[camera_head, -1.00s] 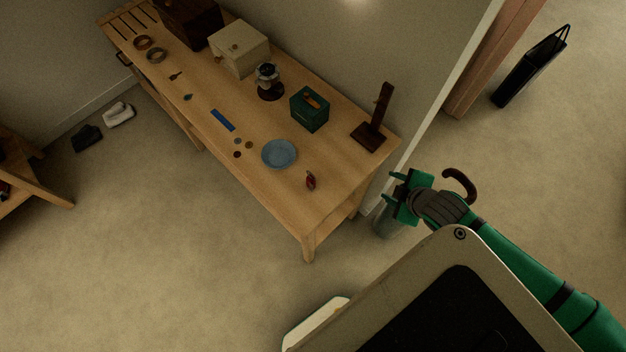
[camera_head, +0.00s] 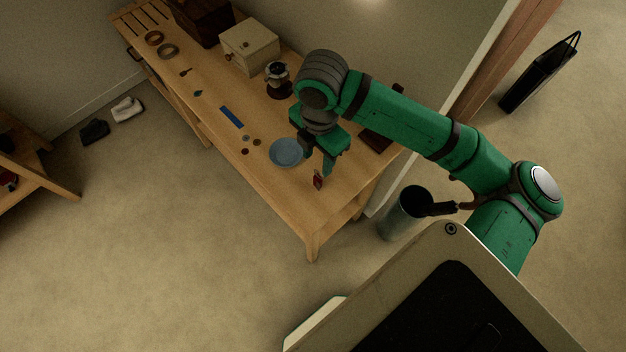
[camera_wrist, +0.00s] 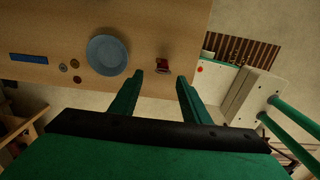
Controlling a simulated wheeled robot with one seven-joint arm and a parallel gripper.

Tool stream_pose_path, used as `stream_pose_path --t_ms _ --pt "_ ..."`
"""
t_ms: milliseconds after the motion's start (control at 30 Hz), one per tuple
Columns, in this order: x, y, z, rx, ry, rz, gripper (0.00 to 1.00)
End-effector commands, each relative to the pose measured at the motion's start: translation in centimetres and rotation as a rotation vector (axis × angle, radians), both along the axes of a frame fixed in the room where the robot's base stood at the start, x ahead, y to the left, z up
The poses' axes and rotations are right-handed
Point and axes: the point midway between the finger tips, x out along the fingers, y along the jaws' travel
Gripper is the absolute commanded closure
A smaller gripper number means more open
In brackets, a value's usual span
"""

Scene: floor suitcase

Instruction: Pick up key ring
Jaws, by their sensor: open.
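A small red item with a dark part, which looks like the key ring (camera_head: 318,180), lies near the front right end of the wooden table (camera_head: 280,215). In the wrist view the key ring (camera_wrist: 162,65) shows just beyond and between the two green fingertips, near the table's edge. My gripper (camera_head: 316,160) is open and empty, fingers pointing down, above the table beside the blue bowl (camera_head: 285,153). In the wrist view my gripper (camera_wrist: 159,76) shows a clear gap between its fingers. The height left above the key ring is hard to judge.
The blue bowl is close left of my gripper. Several coins (camera_head: 246,151) and a blue strip (camera_head: 231,117) lie farther left. A coffee maker (camera_head: 279,80) and a cream box (camera_head: 249,48) stand behind. A dark bin (camera_head: 405,212) stands on the floor right of the table.

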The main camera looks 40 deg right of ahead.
Motion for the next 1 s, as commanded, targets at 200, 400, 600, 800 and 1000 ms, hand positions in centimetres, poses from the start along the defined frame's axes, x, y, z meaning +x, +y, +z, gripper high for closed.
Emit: stream_pose_path --t_ms 200,400,600,800,1000 --pt "-0.2 0.0 -3.2 0.003 0.003 -0.002 0.57" --pt "-0.1 0.0 -5.0 0.001 0.002 -0.003 0.57" --pt "-0.4 0.1 -6.8 0.003 0.002 -0.004 0.57" --pt "-0.6 0.1 -9.4 0.001 0.003 -0.004 0.57" --pt "-0.6 0.1 -10.4 0.0 0.002 -0.004 0.57"
